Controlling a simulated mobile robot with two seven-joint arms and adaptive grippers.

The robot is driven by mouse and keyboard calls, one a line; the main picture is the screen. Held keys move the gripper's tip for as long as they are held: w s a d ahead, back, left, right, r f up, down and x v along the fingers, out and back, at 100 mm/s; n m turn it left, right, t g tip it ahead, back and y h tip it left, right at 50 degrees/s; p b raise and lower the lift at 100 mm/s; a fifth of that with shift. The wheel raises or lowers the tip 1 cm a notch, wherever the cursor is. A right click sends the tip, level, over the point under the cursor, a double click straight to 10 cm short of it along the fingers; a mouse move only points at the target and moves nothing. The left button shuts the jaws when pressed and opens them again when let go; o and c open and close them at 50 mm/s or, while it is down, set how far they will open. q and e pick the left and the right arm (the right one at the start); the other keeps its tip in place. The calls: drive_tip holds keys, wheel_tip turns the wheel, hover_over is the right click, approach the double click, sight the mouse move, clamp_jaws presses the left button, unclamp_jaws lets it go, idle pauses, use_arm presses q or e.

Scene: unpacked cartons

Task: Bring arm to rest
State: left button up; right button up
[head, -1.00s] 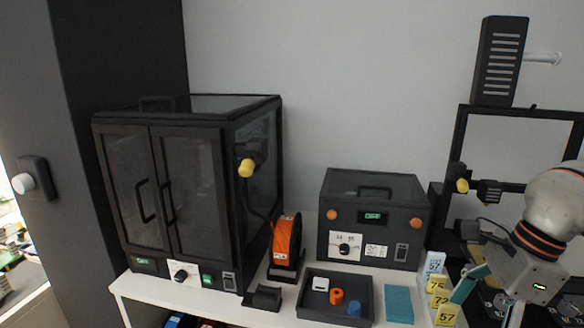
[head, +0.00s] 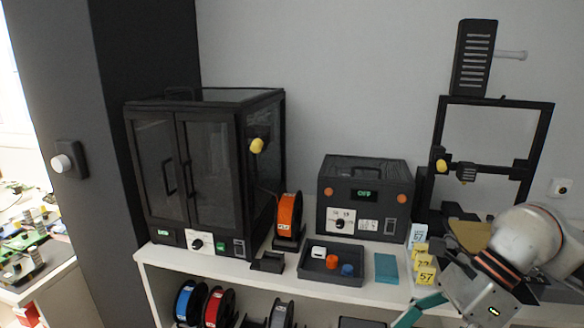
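My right arm comes in at the lower right of the head view, with a white rounded wrist, orange bands and a grey gripper body. My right gripper (head: 420,310) points down and left, in front of the shelf's right part. One teal finger shows and runs toward the bottom edge. The other finger is not clearly visible, so I cannot tell whether it is open or shut. No held object shows. My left gripper is not in view.
A white shelf (head: 150,258) bears a dark enclosure (head: 190,170), an orange spool (head: 289,215), a dark box (head: 345,195), a tray (head: 332,277), a teal pad (head: 386,268) and yellow number tags (head: 425,276). A black frame printer (head: 440,130) stands right. Spools (head: 215,305) sit below.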

drive_tip(key=a+r+m+t+y, duration=0.1)
drive_tip(key=a+r+m+y, duration=0.2)
drive_tip(key=a+m+y, duration=0.4)
drive_tip(key=a+r+m+y, duration=0.2)
drive_tip(key=a+y, duration=0.4)
drive_tip(key=a, duration=0.3)
drive_tip(key=w+d+f+m+t+h, duration=0.2)
drive_tip(key=w+d+f+m+t, duration=0.15)
drive_tip(key=m+t, duration=0.55)
drive_tip(key=w+d+f+m+t+h, duration=0.2)
drive_tip(key=w+f+m+t, duration=0.4)
drive_tip(key=m, duration=0.5)
drive_tip(key=d+f+m+t+h, duration=0.2)
drive_tip(key=d+f+m+h, duration=0.3)
drive_tip(key=f+m+h, duration=0.3)
drive_tip(key=s+d+f+m+g+h, duration=0.2)
drive_tip(key=s+f+m, duration=0.3)
drive_tip(key=f, duration=0.6)
drive_tip(key=s+d+f+m+g+h, duration=0.3)
drive_tip(key=s+d+f+m, duration=0.1)
drive_tip(key=s+f, duration=0.6)
wheel_tip(320, 180, down, 2)
drive_tip(key=shift+d+f+m+g, duration=0.2)
drive_tip(key=shift+m+g, duration=0.2)
drive_tip(key=shift+m, duration=0.3)
